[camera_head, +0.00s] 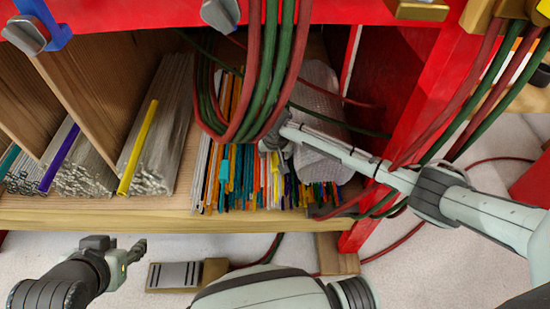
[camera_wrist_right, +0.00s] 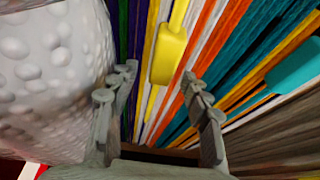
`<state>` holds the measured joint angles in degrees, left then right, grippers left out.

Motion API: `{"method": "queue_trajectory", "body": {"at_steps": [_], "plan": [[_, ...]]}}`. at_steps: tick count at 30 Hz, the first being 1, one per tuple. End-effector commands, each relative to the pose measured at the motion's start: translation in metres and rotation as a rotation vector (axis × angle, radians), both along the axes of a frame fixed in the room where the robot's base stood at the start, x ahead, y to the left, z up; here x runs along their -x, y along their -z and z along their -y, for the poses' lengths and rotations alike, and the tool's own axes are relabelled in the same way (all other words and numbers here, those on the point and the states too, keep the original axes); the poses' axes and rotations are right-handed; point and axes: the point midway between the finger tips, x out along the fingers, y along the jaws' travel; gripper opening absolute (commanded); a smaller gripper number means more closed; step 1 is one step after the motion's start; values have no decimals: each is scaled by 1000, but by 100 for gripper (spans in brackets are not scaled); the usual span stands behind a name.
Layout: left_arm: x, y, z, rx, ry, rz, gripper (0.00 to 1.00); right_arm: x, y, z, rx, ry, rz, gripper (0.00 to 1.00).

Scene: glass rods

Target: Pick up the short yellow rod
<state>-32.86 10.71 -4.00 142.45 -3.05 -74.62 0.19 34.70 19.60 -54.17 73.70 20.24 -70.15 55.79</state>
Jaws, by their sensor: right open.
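In the right wrist view, a yellow rod with a thick yellow block-like part (camera_wrist_right: 168,53) lies among many coloured rods. It sits between and ahead of the fingertips of my open right gripper (camera_wrist_right: 160,84), with nothing held. In the head view, my right gripper (camera_head: 273,148) reaches into the middle compartment over the short coloured rods (camera_head: 235,185), partly behind hanging cables. A longer yellow rod (camera_head: 137,148) lies on clear rods in the compartment to the left. My left gripper (camera_head: 133,250) is low at the left, below the shelf.
Red and green cables (camera_head: 265,65) hang in front of the compartment. A white bumpy roll (camera_head: 322,95) lies right of the rods; it is close beside the left finger in the wrist view (camera_wrist_right: 50,75). Wooden dividers (camera_head: 88,85) and a red post (camera_head: 385,100) bound the space.

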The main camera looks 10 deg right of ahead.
Motion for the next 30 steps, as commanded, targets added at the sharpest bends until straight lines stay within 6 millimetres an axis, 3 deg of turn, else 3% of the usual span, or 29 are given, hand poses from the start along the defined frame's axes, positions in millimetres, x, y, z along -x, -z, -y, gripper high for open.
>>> {"method": "queue_trajectory", "body": {"at_steps": [7, 19, 30], "plan": [[-1, -1, 1, 3, 2, 6, 40, 0, 1, -1, -1, -1, 0, 48], [-1, 0, 1, 1, 1, 5, 40, 0, 1, 0, -1, -1, 0, 0], [0, -1, 0, 0, 0, -1, 40, 0, -2, 0, -1, 0, 1, 0]]}}
